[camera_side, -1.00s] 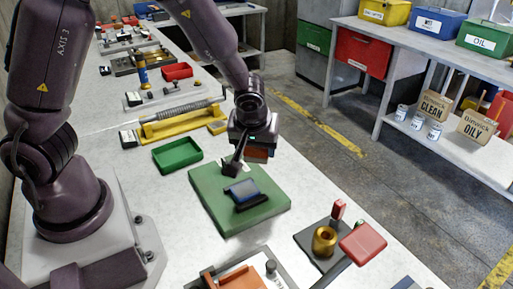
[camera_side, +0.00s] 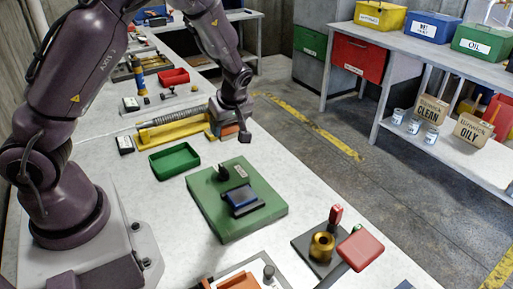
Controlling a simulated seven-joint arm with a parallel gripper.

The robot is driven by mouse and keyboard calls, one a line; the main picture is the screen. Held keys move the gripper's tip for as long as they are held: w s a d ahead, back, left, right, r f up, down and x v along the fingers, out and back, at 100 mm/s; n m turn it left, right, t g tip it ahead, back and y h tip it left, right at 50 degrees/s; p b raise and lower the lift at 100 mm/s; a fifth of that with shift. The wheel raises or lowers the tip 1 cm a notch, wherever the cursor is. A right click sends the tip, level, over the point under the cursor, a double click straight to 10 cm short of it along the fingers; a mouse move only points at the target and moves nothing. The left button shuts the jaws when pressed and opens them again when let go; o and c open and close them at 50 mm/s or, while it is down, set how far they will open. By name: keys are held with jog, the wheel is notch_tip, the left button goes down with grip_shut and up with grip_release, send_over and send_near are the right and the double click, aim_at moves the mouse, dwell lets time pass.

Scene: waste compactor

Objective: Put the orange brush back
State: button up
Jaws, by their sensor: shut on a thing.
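My gripper (camera_side: 238,122) is low over the bench, at the right end of the yellow rack (camera_side: 175,132). It is shut on the orange brush (camera_side: 229,131), of which only a small orange-red part shows beside the dark fingers. The brush is beside the small yellow block at the rack's end. I cannot tell whether it touches the bench. The green pad (camera_side: 222,219) lies nearer the camera, with a blue-topped dark block (camera_side: 242,199) and a small dark upright piece (camera_side: 223,173) on it.
An empty green tray (camera_side: 175,161) lies left of the pad. A brass ring fixture (camera_side: 322,246) and a red paddle (camera_side: 361,250) stand at the front right. A red tray (camera_side: 174,77) is farther back. The bench's right edge runs close to my gripper.

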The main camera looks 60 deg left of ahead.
jog(key=w+a+f, duration=0.1)
jog(key=w+f, duration=0.1)
jog(key=w, duration=0.1)
jog(key=w+a+f, duration=0.1)
jog(key=w+f, duration=0.2)
jog(key=w, duration=0.1)
jog(key=w+a+f, duration=0.2)
jog(key=w+f, duration=0.1)
jog(key=shift+w+f, duration=0.2)
jog(key=shift+w, duration=0.15)
jog(key=shift+w+a+f, duration=0.15)
jog(key=shift+w+f, duration=0.05)
jog(key=shift+f, duration=0.1)
jog(key=shift+w+f, duration=0.1)
jog(key=shift+f, duration=1.5)
jog(key=shift+f, duration=0.2)
jog(key=o, duration=0.9)
jog(key=shift+r, duration=0.15)
